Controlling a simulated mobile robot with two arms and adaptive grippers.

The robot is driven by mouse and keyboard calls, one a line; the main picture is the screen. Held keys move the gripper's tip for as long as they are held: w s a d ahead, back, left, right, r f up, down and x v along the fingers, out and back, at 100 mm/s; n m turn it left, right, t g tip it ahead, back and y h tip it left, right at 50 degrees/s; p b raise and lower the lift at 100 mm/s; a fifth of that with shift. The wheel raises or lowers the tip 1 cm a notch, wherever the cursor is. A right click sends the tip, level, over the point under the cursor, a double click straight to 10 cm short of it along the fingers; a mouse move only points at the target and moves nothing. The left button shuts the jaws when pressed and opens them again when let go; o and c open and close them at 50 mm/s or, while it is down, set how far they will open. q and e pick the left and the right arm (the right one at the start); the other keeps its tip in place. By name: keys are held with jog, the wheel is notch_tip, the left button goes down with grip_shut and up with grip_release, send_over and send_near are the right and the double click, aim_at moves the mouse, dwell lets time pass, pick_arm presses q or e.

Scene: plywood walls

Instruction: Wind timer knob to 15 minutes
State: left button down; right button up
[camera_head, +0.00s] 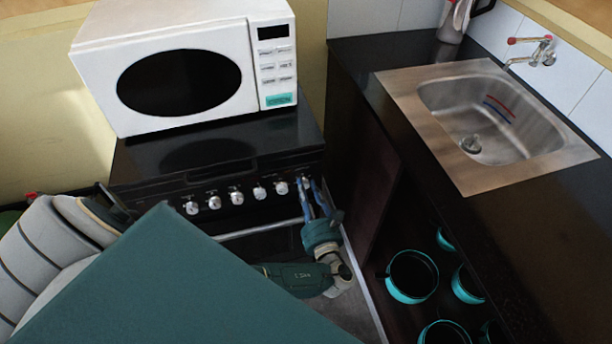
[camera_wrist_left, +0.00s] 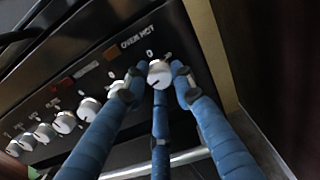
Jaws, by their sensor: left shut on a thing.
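The timer knob (camera_wrist_left: 158,74) is the silver knob at the right end of the stove's black control panel, with a "0" mark printed above it. My left gripper (camera_head: 309,187) reaches it from the front. In the left wrist view its blue fingers (camera_wrist_left: 160,90) are shut around the knob, with fingertips on either side and one finger below. The knob's dark pointer line shows on its face, but its exact setting is too small to read. My right gripper is not in view.
Several other silver knobs (camera_head: 236,198) line the panel to the left, above the oven's handle bar (camera_head: 262,229). A white microwave (camera_head: 185,75) stands on the stove. The dark counter (camera_head: 360,65) with a steel sink is close on the right, with teal-rimmed pots (camera_head: 412,277) below.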

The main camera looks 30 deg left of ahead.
pick_arm(q)
jog(key=shift+s+d+f+n+b, duration=0.1)
jog(key=shift+f+n+b, duration=0.15)
jog(key=shift+n, duration=0.35)
jog(key=shift+s+f+n+b, duration=0.15)
jog(key=shift+n+b, duration=0.1)
jog(key=shift+n, duration=0.35)
jog(key=n+b, duration=0.1)
jog(key=n, duration=0.2)
jog(key=shift+w+d+n+b, duration=0.1)
jog(key=shift+n+b, duration=0.2)
jog(key=shift+b, duration=0.1)
jog(key=shift+n+b, duration=0.65)
jog(key=shift+n, duration=0.55)
jog(key=c, duration=1.4)
grip_release()
jog(key=shift+w+r, duration=0.1)
jog(key=shift+c, duration=0.2)
jog(key=shift+w+r, duration=0.1)
